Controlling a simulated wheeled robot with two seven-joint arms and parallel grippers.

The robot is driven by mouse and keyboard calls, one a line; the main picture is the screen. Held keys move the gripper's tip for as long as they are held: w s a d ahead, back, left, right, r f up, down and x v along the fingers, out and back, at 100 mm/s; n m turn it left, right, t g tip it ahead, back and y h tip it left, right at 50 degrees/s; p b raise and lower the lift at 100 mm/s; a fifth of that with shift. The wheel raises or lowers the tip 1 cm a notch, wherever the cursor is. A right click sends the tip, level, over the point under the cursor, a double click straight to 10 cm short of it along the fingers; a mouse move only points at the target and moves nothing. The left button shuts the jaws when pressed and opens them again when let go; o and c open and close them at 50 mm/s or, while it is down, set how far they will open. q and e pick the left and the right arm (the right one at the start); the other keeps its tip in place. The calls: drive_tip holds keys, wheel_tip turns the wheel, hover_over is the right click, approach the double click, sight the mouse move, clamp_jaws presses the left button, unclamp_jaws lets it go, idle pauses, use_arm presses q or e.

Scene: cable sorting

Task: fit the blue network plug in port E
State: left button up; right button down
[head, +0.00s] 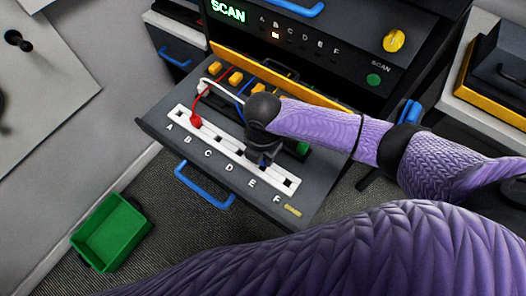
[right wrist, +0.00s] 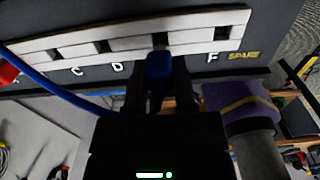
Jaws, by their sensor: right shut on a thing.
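The white port strip (head: 214,137) lies on the grey drawer, with letters A to F along its front. My right gripper (head: 262,157) is over the strip near port E and hides part of it. In the right wrist view my right gripper (right wrist: 160,88) is shut on the blue plug (right wrist: 159,66), which points at the dark slot of port E (right wrist: 160,39). I cannot tell whether the plug tip touches the slot. A blue cable (right wrist: 62,93) curves off to the left. The E label is hidden there. My left gripper is not in view.
A red plug (head: 196,121) sits in port B. A white plug (head: 204,87) on a white cable and several yellow blocks (head: 235,77) are behind the strip. The SCAN panel (head: 300,40) stands at the back. A green bin (head: 110,232) is on the floor.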

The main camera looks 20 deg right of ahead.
drive_tip(key=shift+p, duration=0.3)
idle(0.5)
drive_tip(key=shift+f+b, duration=0.45)
drive_tip(key=shift+f, duration=1)
idle(1.5)
unclamp_jaws()
wheel_tip(320, 180, up, 7)
drive_tip(key=p, duration=0.7)
drive_tip(key=shift+r+p, duration=0.15)
drive_tip(key=shift+p, duration=0.15)
idle(0.5)
